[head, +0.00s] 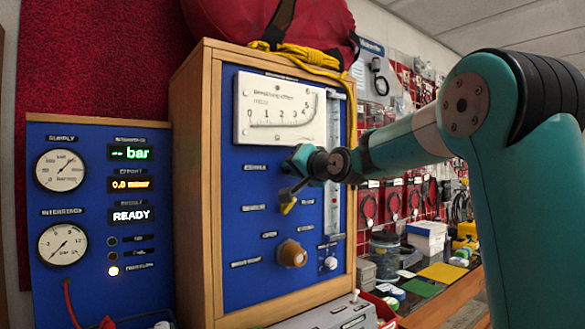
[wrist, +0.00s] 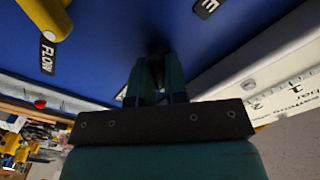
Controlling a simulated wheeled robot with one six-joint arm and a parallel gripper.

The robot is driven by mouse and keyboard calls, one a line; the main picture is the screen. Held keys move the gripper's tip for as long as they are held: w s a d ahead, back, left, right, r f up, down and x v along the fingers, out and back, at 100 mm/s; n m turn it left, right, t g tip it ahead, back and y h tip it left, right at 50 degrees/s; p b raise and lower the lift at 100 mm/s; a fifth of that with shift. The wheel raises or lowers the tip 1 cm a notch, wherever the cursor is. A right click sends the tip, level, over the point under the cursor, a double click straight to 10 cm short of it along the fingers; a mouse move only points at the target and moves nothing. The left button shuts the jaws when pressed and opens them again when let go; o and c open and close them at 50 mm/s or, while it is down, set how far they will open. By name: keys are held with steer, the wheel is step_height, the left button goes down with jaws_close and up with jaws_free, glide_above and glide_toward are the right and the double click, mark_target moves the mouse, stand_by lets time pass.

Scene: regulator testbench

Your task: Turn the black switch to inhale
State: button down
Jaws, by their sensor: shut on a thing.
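The blue test panel (head: 235,200) stands upright in a wooden case. My gripper (head: 300,160) is at the middle of the panel, below the white gauge, with its fingers pointing at the panel. In the wrist view my gripper (wrist: 157,75) has its two teal fingers close together, shut on the black switch (wrist: 157,48) at the panel face. Only a dark part of the switch shows between the fingertips. Its pointing direction is hidden, and the small labels around it are too blurred to read in the head view.
A yellow lever (head: 288,203) sits just below my gripper; a FLOW label (wrist: 47,54) is beside it in the wrist view. An orange-brown knob (head: 291,253) is lower down. A white curved-scale gauge (head: 280,108) is above. A side panel (head: 98,220) with dials stands left.

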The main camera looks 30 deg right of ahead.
steer(key=shift+m, duration=0.4)
steer(key=c, duration=1.1)
jaws_free()
steer(key=shift+c, duration=0.2)
steer(key=s+b, duration=0.5)
steer(key=s, duration=1.2)
steer(key=shift+s+d, duration=0.2)
steer(key=shift+d, duration=0.15)
